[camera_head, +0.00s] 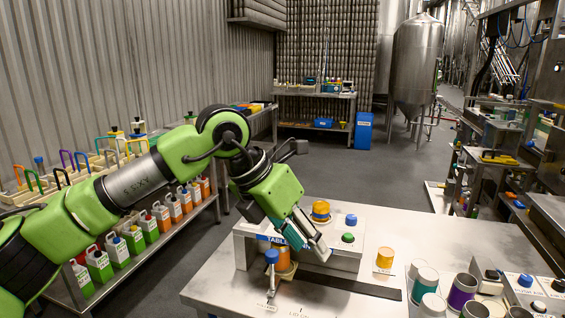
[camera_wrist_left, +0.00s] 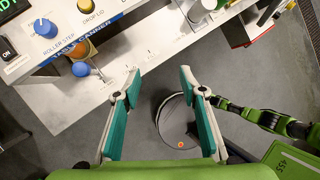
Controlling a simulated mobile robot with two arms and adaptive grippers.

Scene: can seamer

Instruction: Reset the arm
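My left arm (camera_head: 135,183) reaches in from the left in the head view, bent at a raised elbow. Its gripper (camera_head: 305,240) points down in front of the can seamer (camera_head: 345,258). In the left wrist view my left gripper (camera_wrist_left: 160,76) is open, its two teal-padded fingers apart with nothing between them. The seamer's front (camera_wrist_left: 110,40) shows in the left wrist view, with a blue knob and an orange button. My right gripper is not in view.
The seamer stands on a pale table (camera_head: 230,285). A rack of coloured jugs (camera_head: 135,240) lines the left wall. Grey floor (camera_head: 350,175) lies open behind the table.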

